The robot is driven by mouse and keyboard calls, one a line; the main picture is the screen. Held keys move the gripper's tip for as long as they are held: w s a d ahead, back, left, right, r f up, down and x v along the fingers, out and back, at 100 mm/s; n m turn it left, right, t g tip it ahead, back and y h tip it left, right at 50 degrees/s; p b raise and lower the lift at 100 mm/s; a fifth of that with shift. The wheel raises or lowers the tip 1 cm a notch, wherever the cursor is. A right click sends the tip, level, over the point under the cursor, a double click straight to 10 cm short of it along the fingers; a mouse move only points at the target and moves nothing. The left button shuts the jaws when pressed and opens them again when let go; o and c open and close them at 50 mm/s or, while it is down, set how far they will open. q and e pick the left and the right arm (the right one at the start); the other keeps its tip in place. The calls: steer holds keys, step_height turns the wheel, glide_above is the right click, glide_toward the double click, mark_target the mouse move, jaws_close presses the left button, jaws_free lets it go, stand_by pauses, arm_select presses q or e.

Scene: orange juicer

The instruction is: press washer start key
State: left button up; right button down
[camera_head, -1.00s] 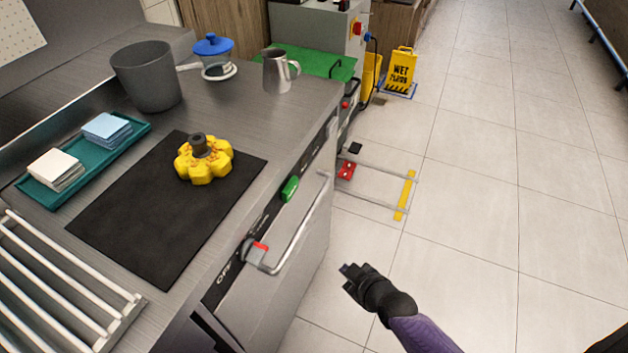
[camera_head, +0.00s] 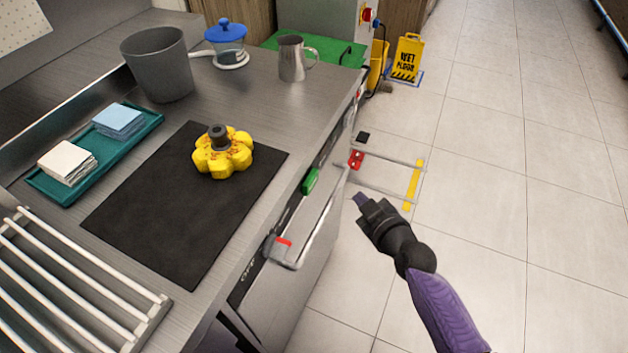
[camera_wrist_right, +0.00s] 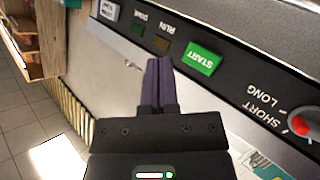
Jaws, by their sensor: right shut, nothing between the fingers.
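The green start key (camera_head: 310,181) sits on the dark control strip along the washer's front, below the counter edge. In the right wrist view the start key (camera_wrist_right: 203,58) reads START and lies just right of my fingertips. My right gripper (camera_head: 361,200) is shut and empty, in front of the washer and to the right of the key in the head view. In the right wrist view my right gripper (camera_wrist_right: 158,62) has its purple fingers together and points at the strip, a little left of the key. I cannot tell whether they touch anything. My left gripper is not in view.
A bar handle (camera_head: 318,222) runs along the washer front below the key. A red-and-grey switch (camera_head: 282,248) sits near its lower end. Open tiled floor (camera_head: 480,200) lies to the right.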

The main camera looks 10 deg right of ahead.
mark_target(310, 182)
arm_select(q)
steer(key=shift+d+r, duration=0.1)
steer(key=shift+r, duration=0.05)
arm_select(e)
steer(key=w+a, duration=0.4)
steer(key=a, duration=0.1)
steer(key=shift+a, duration=0.4)
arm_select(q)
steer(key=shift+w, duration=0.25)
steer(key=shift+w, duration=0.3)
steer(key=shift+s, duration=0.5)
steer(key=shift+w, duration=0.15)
arm_select(e)
steer(key=shift+a, duration=0.1)
stand_by(0.3)
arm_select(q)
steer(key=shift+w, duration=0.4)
arm_select(e)
steer(key=shift+w+a, duration=0.2)
steer(key=shift+a, duration=0.05)
